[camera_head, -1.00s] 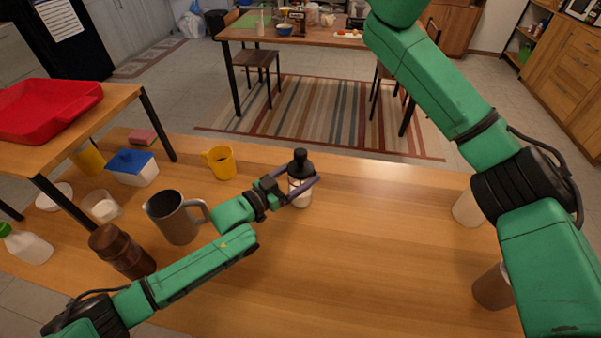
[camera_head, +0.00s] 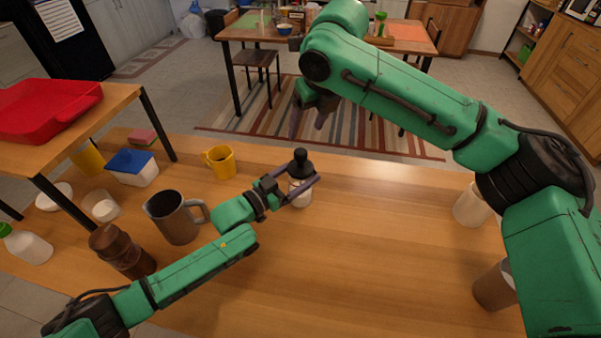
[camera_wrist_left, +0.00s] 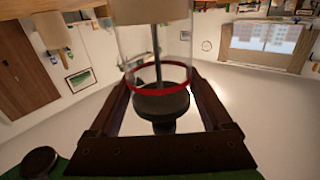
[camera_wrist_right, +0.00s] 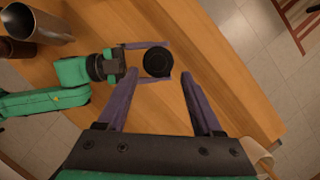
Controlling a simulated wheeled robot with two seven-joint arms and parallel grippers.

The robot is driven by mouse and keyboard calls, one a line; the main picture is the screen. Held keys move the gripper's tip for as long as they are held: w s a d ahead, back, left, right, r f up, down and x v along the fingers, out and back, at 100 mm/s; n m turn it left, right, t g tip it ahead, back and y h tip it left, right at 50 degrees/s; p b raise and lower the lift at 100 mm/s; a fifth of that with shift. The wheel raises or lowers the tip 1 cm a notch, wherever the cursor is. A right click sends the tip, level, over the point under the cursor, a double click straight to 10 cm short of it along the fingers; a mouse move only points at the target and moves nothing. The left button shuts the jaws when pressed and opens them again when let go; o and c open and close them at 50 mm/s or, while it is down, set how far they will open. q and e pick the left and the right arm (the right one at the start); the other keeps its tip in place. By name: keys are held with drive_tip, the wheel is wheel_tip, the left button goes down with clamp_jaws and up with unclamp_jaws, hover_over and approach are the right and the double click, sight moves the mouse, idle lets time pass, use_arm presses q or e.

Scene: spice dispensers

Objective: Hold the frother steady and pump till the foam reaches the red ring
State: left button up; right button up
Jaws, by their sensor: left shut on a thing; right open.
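The frother (camera_head: 299,163) stands upright on the wooden table, with a black lid and knob. My left gripper (camera_head: 299,189) is shut on its body from the left. The left wrist view, upside down, shows its clear cylinder (camera_wrist_left: 140,42), red ring (camera_wrist_left: 158,88) near the dark lid (camera_wrist_left: 162,103), and plunger rod. The beige contents (camera_wrist_left: 150,10) end well apart from the ring. My right gripper (camera_head: 308,130) is open and empty, pointing down. In the right wrist view, the round black top (camera_wrist_right: 158,61) shows just beyond its fingertips; contact is not visible.
A metal pitcher (camera_head: 174,218), brown bottle (camera_head: 120,250), yellow mug (camera_head: 221,162) and blue-lidded box (camera_head: 133,167) stand left. A pale cup (camera_head: 470,207) and a brown cup (camera_head: 494,287) stand right, near my right arm. The table's middle is clear.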

sight(301, 152)
drive_tip(key=shift+n, duration=0.3)
drive_tip(key=x, duration=0.6)
drive_tip(key=s+x, duration=0.1)
drive_tip(key=x, duration=0.3)
drive_tip(key=shift+d+f, duration=0.15)
drive_tip(key=shift+f, duration=0.1)
clamp_jaws()
